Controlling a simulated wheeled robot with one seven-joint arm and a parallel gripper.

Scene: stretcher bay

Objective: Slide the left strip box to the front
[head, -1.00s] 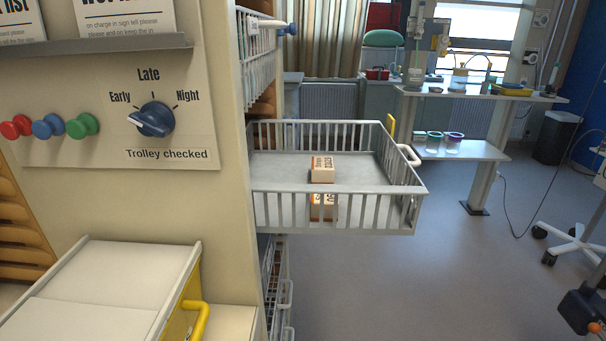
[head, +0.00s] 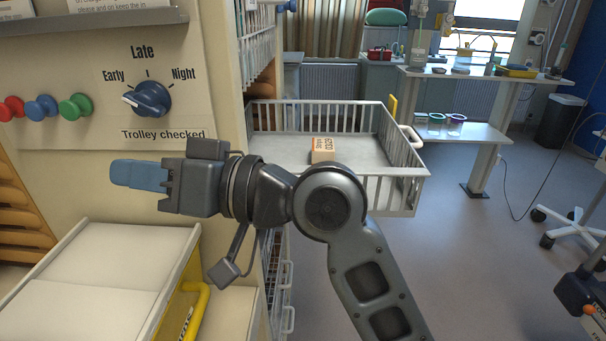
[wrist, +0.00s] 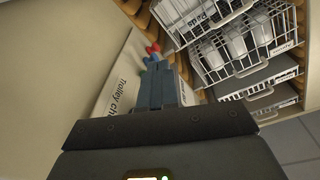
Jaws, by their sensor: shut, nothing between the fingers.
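A wire drawer basket (head: 404,198) stands pulled out from the cabinet in the head view. One orange and white strip box (head: 322,149) lies on its floor, towards the middle. A second box seen there earlier is hidden behind my arm. I cannot tell which of the two is the left one. My gripper (head: 118,173) points left in front of the cabinet panel, outside the basket and apart from the box. Its blue fingers are shut and empty. In the wrist view, the fingers (wrist: 155,75) point at the panel with its knobs; no strip box shows there.
A dial (head: 150,99) and several coloured knobs (head: 76,106) sit on the panel near my gripper. A white-topped unit with a yellow handle (head: 196,305) stands below. Another wire basket (head: 257,50) hangs above. Open floor (head: 480,270) lies to the right.

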